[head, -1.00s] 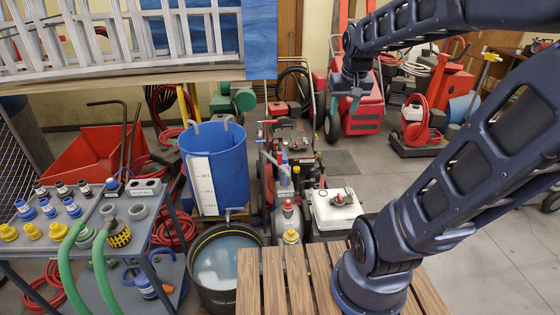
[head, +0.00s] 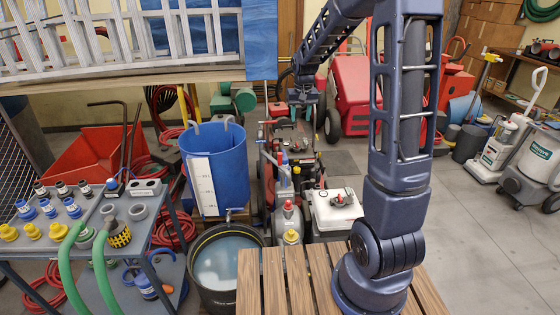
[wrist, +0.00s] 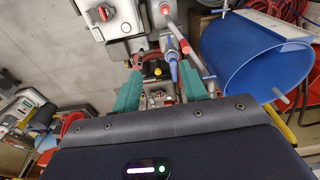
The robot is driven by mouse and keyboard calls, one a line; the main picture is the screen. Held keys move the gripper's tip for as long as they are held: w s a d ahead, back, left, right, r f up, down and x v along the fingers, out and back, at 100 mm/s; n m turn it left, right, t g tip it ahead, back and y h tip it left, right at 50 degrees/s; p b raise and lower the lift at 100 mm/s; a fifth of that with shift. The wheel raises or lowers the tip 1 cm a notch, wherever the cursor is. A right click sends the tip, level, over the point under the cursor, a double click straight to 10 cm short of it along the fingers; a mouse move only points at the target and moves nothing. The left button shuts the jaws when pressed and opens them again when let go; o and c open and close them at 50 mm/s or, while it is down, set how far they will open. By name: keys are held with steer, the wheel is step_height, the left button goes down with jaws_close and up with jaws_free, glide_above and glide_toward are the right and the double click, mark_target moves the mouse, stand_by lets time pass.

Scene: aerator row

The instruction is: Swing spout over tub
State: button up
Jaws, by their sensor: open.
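The blue barrel (head: 216,165) stands upright left of centre in the head view, with a pale scale on its side. A small grey spout (head: 232,215) sticks out low on its front right. The black tub (head: 205,285) of pale liquid stands below and in front of it; the spout's tip shows near the tub's back edge. My gripper (head: 307,112) is beyond and to the right of the barrel; its fingers are small there. In the wrist view my gripper (wrist: 160,72) is open with green fingers, nothing clearly held. The barrel (wrist: 240,60) lies right of the fingers.
A blue-topped upright fitting (wrist: 172,68) shows between the fingers in the wrist view. Grey bottles (head: 288,222) and a white box (head: 335,212) stand right of the barrel. A cart (head: 75,240) with fittings and green hoses is at left.

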steer(key=g, duration=0.1)
glide_above(280, 164)
steer(key=w, duration=0.1)
step_height(280, 164, down, 17)
steer(key=shift+d+r, duration=0.1)
steer(key=shift+r, duration=0.05)
step_height(280, 164, down, 11)
jaws_close()
